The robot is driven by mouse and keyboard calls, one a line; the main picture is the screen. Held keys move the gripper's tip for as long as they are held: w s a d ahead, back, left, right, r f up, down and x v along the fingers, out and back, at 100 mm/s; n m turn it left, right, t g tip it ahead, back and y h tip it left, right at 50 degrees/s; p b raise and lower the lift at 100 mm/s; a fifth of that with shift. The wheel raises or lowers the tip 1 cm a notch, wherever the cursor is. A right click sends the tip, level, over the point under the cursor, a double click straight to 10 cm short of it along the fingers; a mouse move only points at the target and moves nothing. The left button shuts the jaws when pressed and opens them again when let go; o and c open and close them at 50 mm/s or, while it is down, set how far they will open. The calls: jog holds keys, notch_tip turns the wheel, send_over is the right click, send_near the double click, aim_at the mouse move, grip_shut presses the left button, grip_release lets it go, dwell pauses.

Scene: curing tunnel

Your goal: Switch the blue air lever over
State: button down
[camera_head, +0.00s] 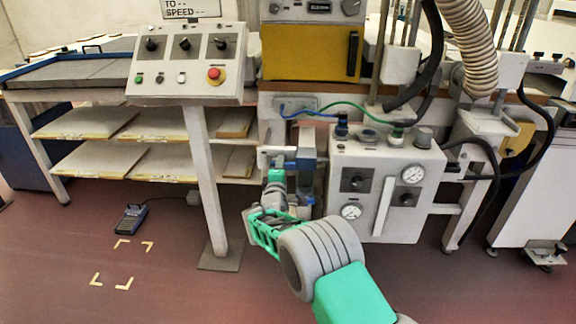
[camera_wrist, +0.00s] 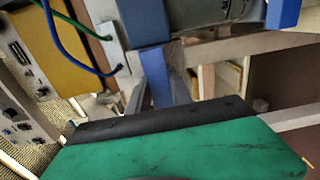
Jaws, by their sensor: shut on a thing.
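The blue air lever (camera_head: 306,145) stands at the left side of the white air unit (camera_head: 378,215), below the yellow door. My gripper (camera_head: 276,178) is at its lower left in the head view, with its jaws shut on it. The contact itself is small and partly hidden there. In the wrist view the lever's blue bar (camera_wrist: 154,76) runs down behind the black edge of my green finger (camera_wrist: 185,140). That finger hides the bar's lower end. A second blue piece (camera_wrist: 283,12) shows at the top right of the wrist view.
The air unit carries gauges, knobs and hose fittings close to the right of my gripper. Blue and green hoses (camera_head: 335,106) arch above. A control panel (camera_head: 185,62) on a post stands to the left. A foot pedal (camera_head: 131,218) lies on the open floor.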

jog(key=shift+a+r, duration=0.1)
jog(key=shift+r, duration=0.1)
jog(key=c, duration=1.2)
grip_release()
jog(key=shift+f, duration=0.15)
jog(key=shift+o, duration=0.2)
jog(key=s+p, duration=0.1)
jog(key=s, duration=0.6)
jog(key=shift+s, duration=0.4)
jog(key=shift+a, duration=0.1)
